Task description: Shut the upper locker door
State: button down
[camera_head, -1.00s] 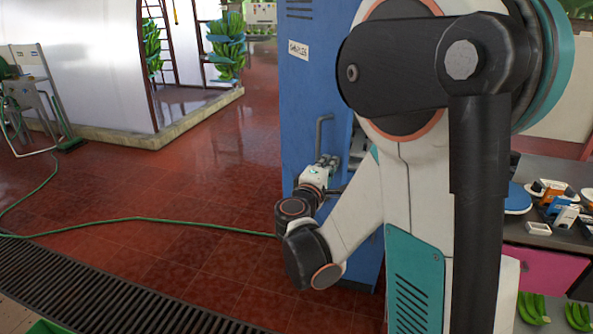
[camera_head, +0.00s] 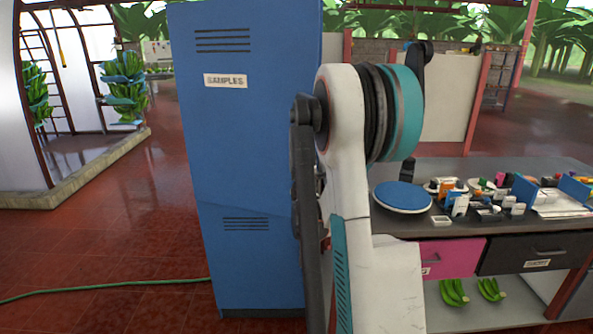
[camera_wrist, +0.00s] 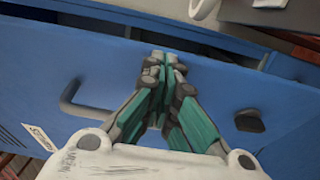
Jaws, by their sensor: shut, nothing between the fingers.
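The blue locker door (camera_head: 240,130) with a SAMPLES label (camera_head: 227,81) and vent slots faces me left of centre in the head view. In the wrist view the blue door (camera_wrist: 215,95) fills most of the picture, with a grey bar handle (camera_wrist: 80,103) and a dark knob (camera_wrist: 249,121). A dark gap runs along the door's far edge, so it stands somewhat ajar. My gripper (camera_wrist: 165,58) is shut and empty, its fingertips over the door near that edge, between handle and knob. Contact is unclear. My arm hides the gripper in the head view.
A dark workbench (camera_head: 455,222) right of the locker carries a blue round plate (camera_head: 402,196) and cluttered small items. A green hose (camera_head: 100,289) crosses the red floor at left.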

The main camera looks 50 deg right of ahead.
jog(key=w+d+n+t+y, duration=0.1)
jog(key=w+d, duration=0.3)
jog(key=d, duration=0.3)
jog(key=w+d+n+t+y, duration=0.2)
jog(key=w+d, duration=0.3)
jog(key=d, duration=0.3)
jog(key=shift+w+d+r+p, duration=0.15)
jog(key=shift+d+r+p, duration=0.15)
jog(key=shift+r+p, duration=0.1)
